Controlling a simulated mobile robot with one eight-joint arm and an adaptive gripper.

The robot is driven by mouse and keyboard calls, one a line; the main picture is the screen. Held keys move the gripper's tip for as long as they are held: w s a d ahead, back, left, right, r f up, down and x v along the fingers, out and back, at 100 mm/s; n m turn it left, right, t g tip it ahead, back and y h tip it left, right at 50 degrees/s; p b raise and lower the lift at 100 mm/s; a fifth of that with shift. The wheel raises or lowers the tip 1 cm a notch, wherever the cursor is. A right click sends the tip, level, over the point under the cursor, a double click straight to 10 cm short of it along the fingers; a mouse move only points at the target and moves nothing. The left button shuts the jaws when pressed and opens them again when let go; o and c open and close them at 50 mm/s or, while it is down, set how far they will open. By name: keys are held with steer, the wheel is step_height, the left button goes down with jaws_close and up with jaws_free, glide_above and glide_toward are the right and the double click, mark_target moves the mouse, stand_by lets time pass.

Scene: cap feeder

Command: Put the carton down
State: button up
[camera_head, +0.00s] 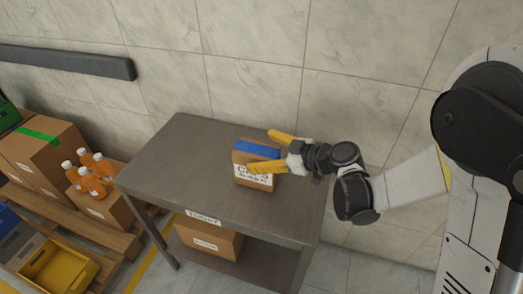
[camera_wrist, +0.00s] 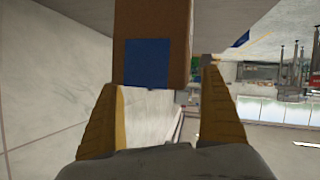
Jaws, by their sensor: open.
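The carton (camera_head: 241,172) is a brown box with a blue strip and a white printed label. It stands upright on the grey table top (camera_head: 180,150), toward its right half. My gripper (camera_head: 258,150) is at the carton, its yellow fingers open, one in front of the label side and one toward the wall. In the wrist view the carton (camera_wrist: 153,40) with its blue patch lies ahead of the spread fingers (camera_wrist: 160,110). A gap shows at the right finger; I cannot tell if the left finger touches the carton.
Another carton (camera_head: 208,240) sits on the table's lower shelf. To the left, a pallet (camera_head: 90,225) bears boxes and several orange bottles (camera_head: 90,175), with a yellow crate (camera_head: 58,270) in front. The tiled wall (camera_head: 240,60) runs behind. The table's left half is clear.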

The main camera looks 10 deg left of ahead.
steer(key=s+d+r+m+h+p, duration=0.1)
steer(key=s+d+r+m+h, duration=0.2)
steer(key=d, duration=0.8)
steer(key=s+d+r+m+t+h+p, duration=0.1)
steer(key=s+d+r+m+h, duration=0.3)
steer(key=s+d+m, duration=0.4)
steer(key=s+d+r+m+t+h+p, duration=0.1)
steer(key=s+d+r+m+h, duration=0.3)
steer(key=s+d, duration=0.4)
steer(key=d+m+h, duration=0.1)
steer(key=d, duration=0.5)
steer(key=shift+s+m+h, duration=0.3)
steer(key=shift+s+m, duration=0.05)
steer(key=shift+m, duration=0.05)
steer(key=shift+o, duration=0.9)
steer(key=shift+c, duration=0.3)
